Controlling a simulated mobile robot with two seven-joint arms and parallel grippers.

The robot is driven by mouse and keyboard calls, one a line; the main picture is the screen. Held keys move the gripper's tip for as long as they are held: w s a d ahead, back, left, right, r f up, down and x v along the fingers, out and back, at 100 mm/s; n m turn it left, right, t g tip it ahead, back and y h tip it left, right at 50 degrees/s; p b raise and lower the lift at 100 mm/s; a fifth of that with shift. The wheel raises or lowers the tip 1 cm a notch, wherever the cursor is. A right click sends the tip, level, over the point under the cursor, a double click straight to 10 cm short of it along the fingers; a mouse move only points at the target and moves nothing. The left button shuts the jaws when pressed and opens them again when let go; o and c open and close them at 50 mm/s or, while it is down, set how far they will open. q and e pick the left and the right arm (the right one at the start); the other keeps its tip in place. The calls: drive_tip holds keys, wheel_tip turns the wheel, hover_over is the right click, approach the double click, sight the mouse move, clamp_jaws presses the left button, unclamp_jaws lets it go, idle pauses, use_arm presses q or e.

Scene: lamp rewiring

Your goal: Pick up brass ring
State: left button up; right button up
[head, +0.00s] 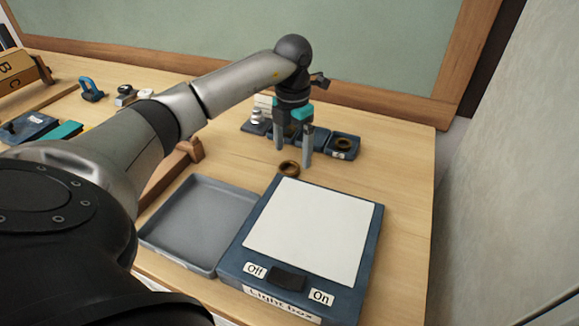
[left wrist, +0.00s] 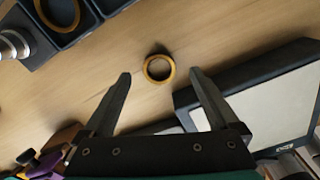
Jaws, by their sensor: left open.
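A small brass ring (head: 289,168) lies flat on the wooden table, just behind the light box. In the left wrist view the brass ring (left wrist: 159,68) is beyond the fingertips and between their lines, with nothing touching it. My left gripper (head: 293,158) points down above the table close to the ring, with its fingers apart and empty. Its two fingers (left wrist: 160,75) also show in the left wrist view. A second, larger ring (head: 343,144) sits in a dark compartment behind and to the right. My right gripper is not in view.
A light box (head: 375,225) with a pale top and an Off/On switch stands in front of the ring. A grey tray (head: 180,240) lies to its left. Dark bins (head: 345,155) stand behind the gripper. The table to the right is clear.

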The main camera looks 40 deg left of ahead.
sight(291, 171)
use_arm(q)
wheel_tip(291, 171, down, 4)
drive_tip(key=shift+s+a+r+b, duration=0.1)
drive_tip(key=shift+a+b, duration=0.05)
drive_tip(key=shift+b, duration=0.15)
drive_tip(key=c, duration=1.4)
drive_tip(key=shift+c, duration=0.2)
